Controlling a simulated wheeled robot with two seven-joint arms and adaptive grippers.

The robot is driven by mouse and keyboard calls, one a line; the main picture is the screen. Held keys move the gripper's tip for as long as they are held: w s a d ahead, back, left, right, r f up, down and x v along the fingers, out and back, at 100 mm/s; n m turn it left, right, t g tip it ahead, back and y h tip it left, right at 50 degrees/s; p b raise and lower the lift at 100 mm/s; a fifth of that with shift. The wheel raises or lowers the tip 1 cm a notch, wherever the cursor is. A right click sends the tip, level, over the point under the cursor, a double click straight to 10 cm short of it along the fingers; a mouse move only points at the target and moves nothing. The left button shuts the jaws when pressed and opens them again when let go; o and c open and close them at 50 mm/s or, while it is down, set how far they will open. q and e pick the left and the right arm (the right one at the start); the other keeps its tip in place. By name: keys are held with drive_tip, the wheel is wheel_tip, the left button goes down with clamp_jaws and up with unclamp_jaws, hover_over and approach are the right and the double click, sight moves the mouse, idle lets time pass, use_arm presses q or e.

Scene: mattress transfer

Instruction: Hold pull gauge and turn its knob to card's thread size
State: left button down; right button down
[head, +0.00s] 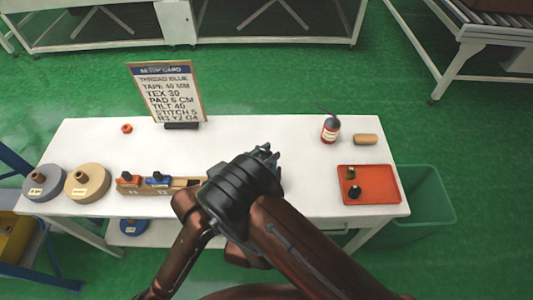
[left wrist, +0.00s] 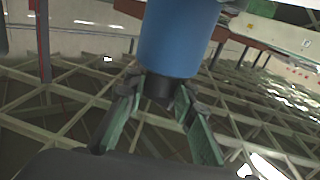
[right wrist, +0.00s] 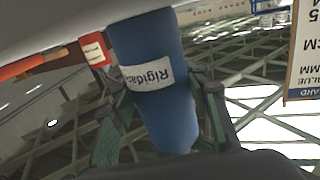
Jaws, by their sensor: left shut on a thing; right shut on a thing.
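The pull gauge is a blue cylinder with a white label (right wrist: 172,110) in the right wrist view, and its blue body shows in the left wrist view (left wrist: 176,40). My right gripper (right wrist: 158,88) is shut around the body. My left gripper (left wrist: 160,92) is shut on the black knob (left wrist: 159,84) at the gauge's end. Any scale marks on the knob cannot be read. In the head view, my left gripper (head: 266,157) is over the table's middle, and arms hide most of the gauge. The setup card (head: 168,92) stands at the back left and reads TEX 30.
The white table (head: 235,138) holds two spools (head: 43,184) (head: 88,183) and a wooden rack (head: 128,187) at left, and a small red ring (head: 127,129). At right are an extinguisher-like red bottle (head: 330,130), a wooden cylinder (head: 365,139) and a red tray (head: 377,179). A green bin (head: 435,212) stands beyond.

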use_arm(q)
drive_tip(key=shift+f, duration=0.25)
use_arm(e)
drive_tip(key=shift+w+r, duration=0.1)
drive_tip(key=shift+r, duration=0.2)
use_arm(q)
drive_tip(key=c, duration=2)
unclamp_jaws()
drive_tip(key=o, duration=0.4)
drive_tip(key=shift+r, duration=0.2)
use_arm(e)
drive_tip(key=shift+f, duration=0.15)
use_arm(q)
drive_tip(key=shift+a, duration=0.1)
drive_tip(key=shift+v, duration=5.9)
